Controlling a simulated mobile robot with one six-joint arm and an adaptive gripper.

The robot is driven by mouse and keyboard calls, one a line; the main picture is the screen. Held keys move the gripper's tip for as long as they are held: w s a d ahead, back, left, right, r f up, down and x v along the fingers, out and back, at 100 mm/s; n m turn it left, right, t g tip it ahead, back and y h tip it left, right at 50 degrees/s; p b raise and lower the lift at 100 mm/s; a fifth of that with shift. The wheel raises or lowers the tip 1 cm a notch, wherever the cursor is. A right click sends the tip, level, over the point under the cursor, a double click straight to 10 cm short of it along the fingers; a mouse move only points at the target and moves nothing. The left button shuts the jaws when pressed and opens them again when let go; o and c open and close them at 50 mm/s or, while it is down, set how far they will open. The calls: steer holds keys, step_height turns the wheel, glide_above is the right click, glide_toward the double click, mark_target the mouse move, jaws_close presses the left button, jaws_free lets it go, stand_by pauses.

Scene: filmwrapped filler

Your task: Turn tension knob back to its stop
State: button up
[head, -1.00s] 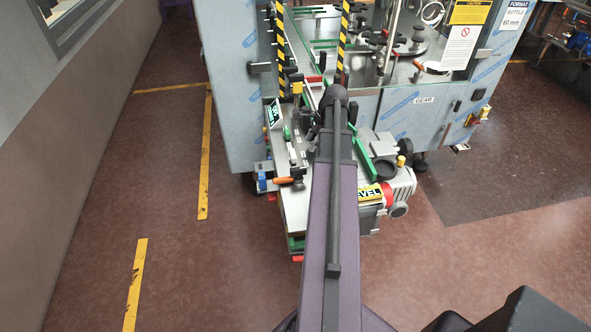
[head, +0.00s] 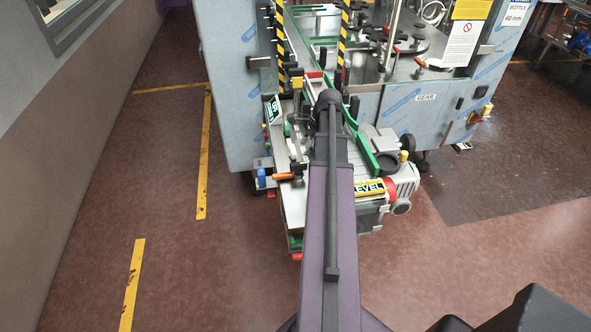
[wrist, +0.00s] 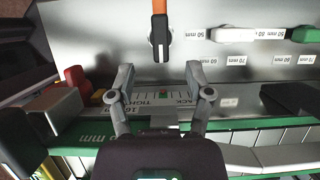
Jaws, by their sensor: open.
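In the wrist view, a lever with an orange grip and black hub (wrist: 160,38) stands on a metal plate, pointing away from my gripper. A printed scale (wrist: 160,97), marked with upside-down lettering that seems to read TIGHT and SLACK, lies between my fingers. My gripper (wrist: 160,72) is open and empty, with one fingertip either side of the gap just short of the hub. I cannot tell for certain which part is the tension knob. In the head view an orange-handled lever (head: 284,177) shows at the machine's near end; my arm hides most of the gripper.
Red and yellow parts (wrist: 77,80) stand left of my fingers. A black block (wrist: 288,98) is at the right. White and green size tabs (wrist: 232,34) line the plate. A green rail (head: 362,144) and a LEVEL-labelled motor unit (head: 400,180) are right of my arm. The left floor is clear.

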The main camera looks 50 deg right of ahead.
mark_target(296, 164)
steer(key=shift+b+x, duration=4)
steer(key=shift+x, duration=0.65)
steer(key=shift+s, duration=0.1)
jaws_close()
